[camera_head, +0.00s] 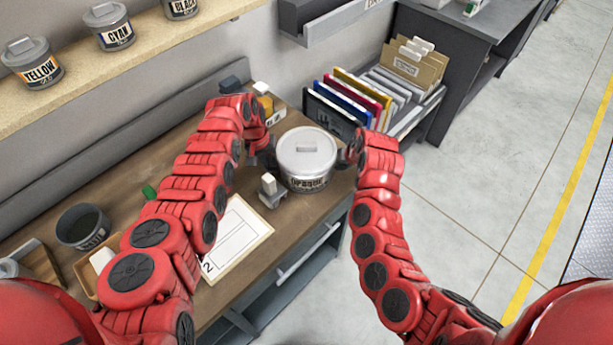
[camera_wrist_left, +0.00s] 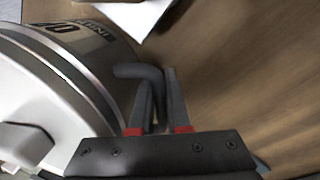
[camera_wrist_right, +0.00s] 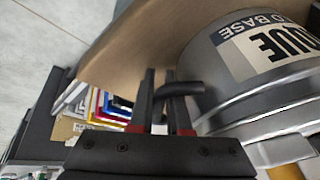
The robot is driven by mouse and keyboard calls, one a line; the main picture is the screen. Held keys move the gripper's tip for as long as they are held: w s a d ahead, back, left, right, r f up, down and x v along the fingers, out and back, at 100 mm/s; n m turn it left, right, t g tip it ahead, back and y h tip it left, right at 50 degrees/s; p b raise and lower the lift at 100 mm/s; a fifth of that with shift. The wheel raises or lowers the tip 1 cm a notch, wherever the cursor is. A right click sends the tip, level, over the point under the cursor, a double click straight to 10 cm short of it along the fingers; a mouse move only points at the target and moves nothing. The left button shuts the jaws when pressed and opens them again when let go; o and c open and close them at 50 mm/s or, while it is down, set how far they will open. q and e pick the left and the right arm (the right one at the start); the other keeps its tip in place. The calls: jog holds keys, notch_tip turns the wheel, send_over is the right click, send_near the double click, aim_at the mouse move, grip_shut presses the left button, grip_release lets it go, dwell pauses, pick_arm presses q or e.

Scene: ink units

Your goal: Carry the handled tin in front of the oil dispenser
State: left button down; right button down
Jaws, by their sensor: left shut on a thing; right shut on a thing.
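The handled tin (camera_head: 307,165) is a round grey can with a pale lid and a printed label, upright at the right part of the wooden table. My left gripper (camera_head: 260,158) is shut on its left side handle; in the left wrist view the dark handle (camera_wrist_left: 138,71) sits between the fingers. My right gripper (camera_head: 347,157) is shut on the opposite handle (camera_wrist_right: 184,89), seen in the right wrist view. I cannot tell whether the tin touches the table. A small grey item with a pale knob (camera_head: 270,189) stands just left of the tin's front; I cannot tell whether it is the oil dispenser.
A white sheet (camera_head: 234,240) lies on the table (camera_head: 180,185) to the front left. A dark pot (camera_head: 83,226) stands further left. Upright coloured folders (camera_head: 352,98) stand behind the tin to the right. Ink tins, including yellow (camera_head: 34,63), line the shelf.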

pick_arm(q)
jog(key=c, duration=1.1)
grip_release()
jog(key=shift+a, duration=0.1)
jog(key=shift+c, duration=0.2)
pick_arm(e)
jog(key=c, duration=1.1)
grip_release()
jog(key=shift+d, duration=0.1)
pick_arm(q)
jog(key=shift+o, duration=1.1)
pick_arm(e)
jog(key=shift+o, duration=1)
jog(key=shift+r, duration=0.1)
pick_arm(q)
jog(key=shift+o, duration=0.2)
jog(key=shift+r, duration=0.15)
